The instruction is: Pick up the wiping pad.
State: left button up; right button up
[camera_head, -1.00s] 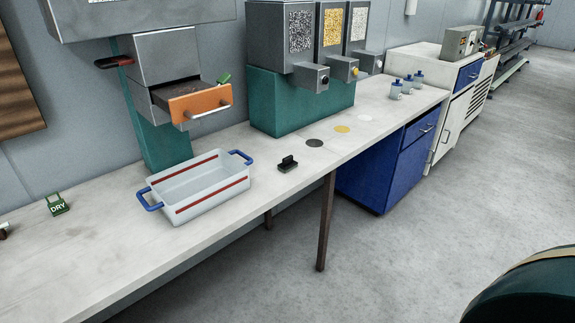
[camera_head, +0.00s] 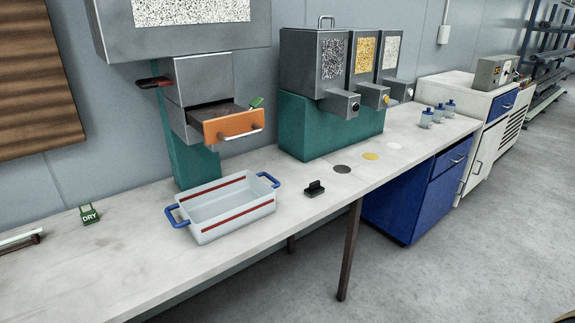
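A small black block with an upright grip (camera_head: 314,188), which looks like the wiping pad, lies on the white bench (camera_head: 130,260). It is near the bench's front edge, to the right of a clear bin and left of a dark round spot. Nothing touches it. Neither of my grippers shows in the head view.
The clear bin (camera_head: 228,207) with blue handles stands left of the pad. Behind are an orange-fronted drawer (camera_head: 233,125), partly open, and hoppers on a green base (camera_head: 330,128). A DRY tag (camera_head: 90,215) is at left. A blue cabinet (camera_head: 420,190) stands under the bench.

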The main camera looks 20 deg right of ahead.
aim_at(314, 189)
jog(key=i+l+u, duration=0.25)
jog(key=l, duration=0.35)
jog(key=l+u, duration=0.2)
jog(key=l, duration=0.4)
jog(key=i+l+u, duration=0.1)
jog(key=l+u, duration=0.15)
jog(key=l, duration=0.35)
